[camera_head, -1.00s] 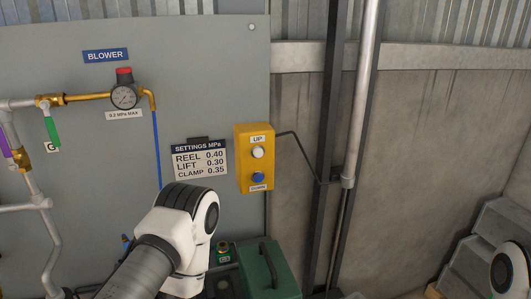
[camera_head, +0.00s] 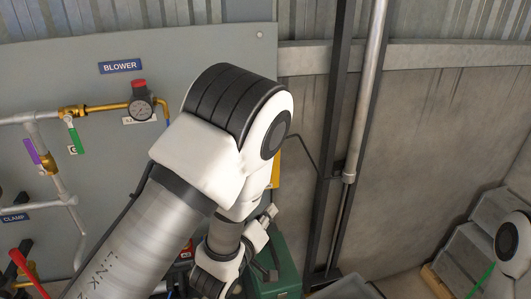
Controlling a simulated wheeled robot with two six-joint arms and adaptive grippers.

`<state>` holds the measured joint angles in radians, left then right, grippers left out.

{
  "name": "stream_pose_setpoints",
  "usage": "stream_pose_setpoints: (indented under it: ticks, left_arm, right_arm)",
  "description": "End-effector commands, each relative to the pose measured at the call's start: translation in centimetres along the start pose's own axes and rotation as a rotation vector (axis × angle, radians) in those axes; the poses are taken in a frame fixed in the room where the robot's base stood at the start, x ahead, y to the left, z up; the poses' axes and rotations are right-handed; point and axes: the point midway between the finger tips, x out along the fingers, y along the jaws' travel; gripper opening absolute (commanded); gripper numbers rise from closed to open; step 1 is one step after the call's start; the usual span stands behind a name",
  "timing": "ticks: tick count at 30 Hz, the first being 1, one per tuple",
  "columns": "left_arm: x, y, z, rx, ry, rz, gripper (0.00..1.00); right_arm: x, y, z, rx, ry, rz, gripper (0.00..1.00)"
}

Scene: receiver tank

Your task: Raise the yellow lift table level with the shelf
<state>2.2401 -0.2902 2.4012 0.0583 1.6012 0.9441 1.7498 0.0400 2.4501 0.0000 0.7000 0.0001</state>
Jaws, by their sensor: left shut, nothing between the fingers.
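The yellow lift table and the shelf are not recognisable in this view. A yellow push-button box (camera_head: 276,170) on the wall panel is almost wholly hidden behind my left arm; only a thin strip of its right side shows. Its white UP button and blue lower button are hidden now. My left gripper (camera_head: 268,214) is small and partly covered by my own arm, just below the box, pointing upward. It is shut and empty. I cannot tell whether it touches the box. Only a link of my right arm shows at the right edge; its gripper is out of view.
A gauge (camera_head: 141,109) and pipes with coloured valve handles are on the grey panel (camera_head: 60,85). A green case (camera_head: 277,275) stands below the box. A vertical metal pipe (camera_head: 366,90) stands to the right. Grey steps (camera_head: 478,245) are at the lower right.

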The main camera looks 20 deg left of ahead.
Motion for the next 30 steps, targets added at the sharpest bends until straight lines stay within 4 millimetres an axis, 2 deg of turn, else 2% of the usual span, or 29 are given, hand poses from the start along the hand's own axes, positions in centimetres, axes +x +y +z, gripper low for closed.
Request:
stream_pose_setpoints:
  ticks: [1, 3, 7, 20, 30]
  left_arm:
    - [0.1, 2.2, -1.4, -0.025, 0.035, 0.06, 0.0]
    - [0.1, 4.3, -2.6, -0.062, 0.073, 0.129, 0.0]
    - [0.0, 6.1, -3.7, -0.097, 0.103, 0.191, 0.0]
    - [0.4, 5.9, -4.0, -0.103, 0.105, 0.191, 0.0]
    - [3.7, 4.0, -6.5, -0.105, 0.107, 0.19, 0.0]
  right_arm:
    - [-0.4, 0.0, 0.0, 0.0, 0.0, 0.0, 0.31]
    - [-0.5, 0.0, 0.0, 0.0, 0.0, 0.0, 0.31]
    - [-0.6, 0.0, 0.0, 0.0, 0.0, 0.0, 0.31]
    - [-0.5, 0.0, 0.0, 0.0, 0.0, 0.0, 0.31]
    - [-0.5, 0.0, 0.0, 0.0, 0.0, 0.0, 0.31]
